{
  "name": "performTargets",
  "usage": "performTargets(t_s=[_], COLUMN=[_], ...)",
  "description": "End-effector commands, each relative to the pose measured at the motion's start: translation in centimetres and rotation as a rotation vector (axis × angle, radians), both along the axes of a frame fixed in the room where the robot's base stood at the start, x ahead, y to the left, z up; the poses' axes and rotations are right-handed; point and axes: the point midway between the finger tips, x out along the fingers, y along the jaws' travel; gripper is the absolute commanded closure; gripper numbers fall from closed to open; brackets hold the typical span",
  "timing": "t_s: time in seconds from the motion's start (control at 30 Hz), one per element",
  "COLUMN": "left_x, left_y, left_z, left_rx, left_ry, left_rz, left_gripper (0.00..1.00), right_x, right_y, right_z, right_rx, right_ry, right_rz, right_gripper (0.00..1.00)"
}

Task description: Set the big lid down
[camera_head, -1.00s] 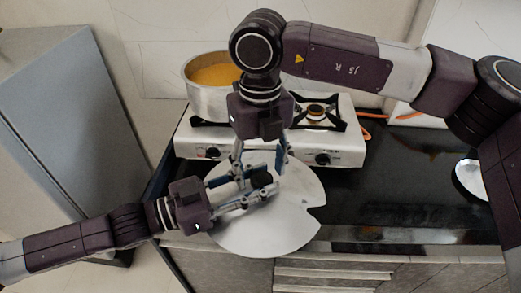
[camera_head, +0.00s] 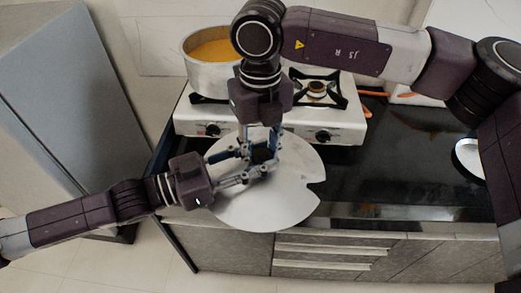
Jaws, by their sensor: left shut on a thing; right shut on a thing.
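The big lid (camera_head: 275,205) is a white-grey disc with a notch in its right edge and a black knob (camera_head: 263,155) on top. It hangs over the counter's front edge, its far side close to the stove. My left gripper (camera_head: 262,168) comes in from the left and is shut on the knob. My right gripper (camera_head: 261,146) reaches down from above and is also shut on the knob. The fingers partly hide the knob. The gap between the lid and the counter cannot be judged.
A pot of orange liquid (camera_head: 205,72) stands on the left burner of the white stove (camera_head: 275,125). The right burner (camera_head: 317,88) is bare. The black counter (camera_head: 400,160) is clear right of the lid. A small shiny round item (camera_head: 467,155) lies far right.

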Motion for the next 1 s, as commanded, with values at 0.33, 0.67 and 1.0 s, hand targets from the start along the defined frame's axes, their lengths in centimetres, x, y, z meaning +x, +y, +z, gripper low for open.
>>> performTargets(t_s=[0.33,0.67,1.0], left_x=[0.0,-0.4,-3.2], left_y=[0.0,1.0,6.5], left_z=[0.1,-0.1,-0.2], left_rx=[0.0,0.002,0.006], left_ry=[-0.001,0.001,0.004], left_rz=[-0.001,0.001,0.003], left_gripper=[0.47,0.47,0.47], right_x=[0.0,0.0,0.0], right_y=[0.1,0.1,0.0], right_z=[0.1,0.1,0.1], right_rx=[0.002,0.002,0.001], right_ry=[-0.001,-0.001,0.0], right_rz=[0.0,0.0,0.0], right_gripper=[1.0,1.0,1.0])
